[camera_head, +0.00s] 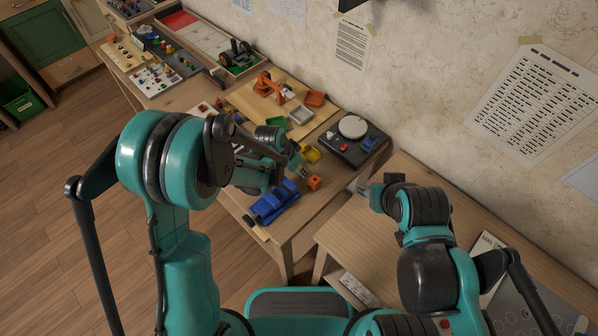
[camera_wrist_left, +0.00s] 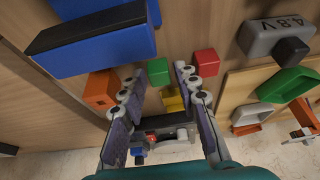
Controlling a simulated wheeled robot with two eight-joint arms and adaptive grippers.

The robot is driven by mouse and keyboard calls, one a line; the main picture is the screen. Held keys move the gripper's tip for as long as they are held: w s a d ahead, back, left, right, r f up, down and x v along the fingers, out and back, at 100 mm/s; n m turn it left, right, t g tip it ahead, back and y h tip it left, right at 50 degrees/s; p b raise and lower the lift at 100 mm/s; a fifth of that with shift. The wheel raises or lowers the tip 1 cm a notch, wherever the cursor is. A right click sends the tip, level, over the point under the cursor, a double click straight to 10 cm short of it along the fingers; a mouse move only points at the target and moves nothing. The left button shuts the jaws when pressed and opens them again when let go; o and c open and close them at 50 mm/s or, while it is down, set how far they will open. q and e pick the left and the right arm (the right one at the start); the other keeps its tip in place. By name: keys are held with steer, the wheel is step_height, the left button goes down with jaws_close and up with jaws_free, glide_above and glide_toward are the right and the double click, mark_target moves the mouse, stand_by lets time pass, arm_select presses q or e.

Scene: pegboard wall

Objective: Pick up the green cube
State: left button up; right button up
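The green cube (camera_wrist_left: 158,71) lies on the wooden table in the left wrist view, in line with the gap between my left fingertips. My left gripper (camera_wrist_left: 159,76) is open, with one finger on each side of the cube in the picture. I cannot tell whether the fingertips are level with it or still above it. In the head view my left gripper (camera_head: 297,163) is over the table, and I cannot make out the green cube there. My right arm's end (camera_head: 384,194) is over the nearer right table; its fingers cannot be made out.
An orange cube (camera_wrist_left: 100,90), a red cube (camera_wrist_left: 206,63) and a yellow block (camera_wrist_left: 172,101) lie close around. A long blue object (camera_wrist_left: 105,40) is next to them. A green tray (camera_wrist_left: 288,85) and a grey 4.8 V block (camera_wrist_left: 277,37) are at the right.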

arm_select(q)
steer(key=shift+r, duration=0.1)
steer(key=c, duration=0.5)
steer(key=shift+r, duration=0.1)
steer(key=shift+c, duration=0.2)
